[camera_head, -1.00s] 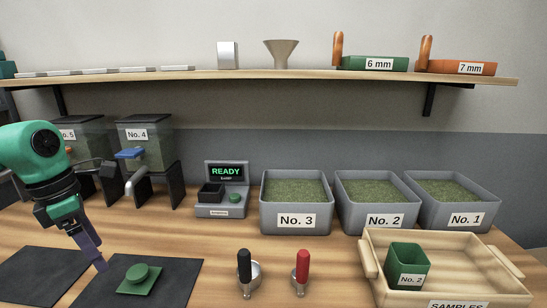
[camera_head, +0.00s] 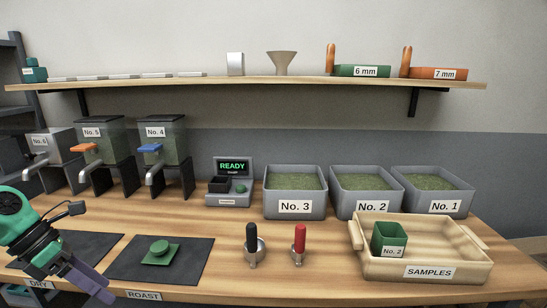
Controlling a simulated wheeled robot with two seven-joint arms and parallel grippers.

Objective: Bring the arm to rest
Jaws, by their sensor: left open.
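My left arm comes in at the lower left, green and dark grey. Its left gripper (camera_head: 97,288) hangs low over the front edge of the bench, between the DRY mat and the ROAST mat. Its purple finger points down to the right, and the jaws are open with nothing seen between them. A green lid-like piece with a knob (camera_head: 160,252) lies on the dark ROAST mat (camera_head: 195,268), to the right of the gripper and apart from it. My right gripper is not in view.
The dark DRY mat (camera_head: 100,242) lies partly behind my left arm. Dispensers (camera_head: 165,145) stand behind. A READY machine (camera_head: 230,180), bins of green beans (camera_head: 295,195), black-handled (camera_head: 252,245) and red-handled (camera_head: 299,245) scoops and a SAMPLES tray (camera_head: 430,272) holding a green No. 2 cup (camera_head: 389,240) fill the right.

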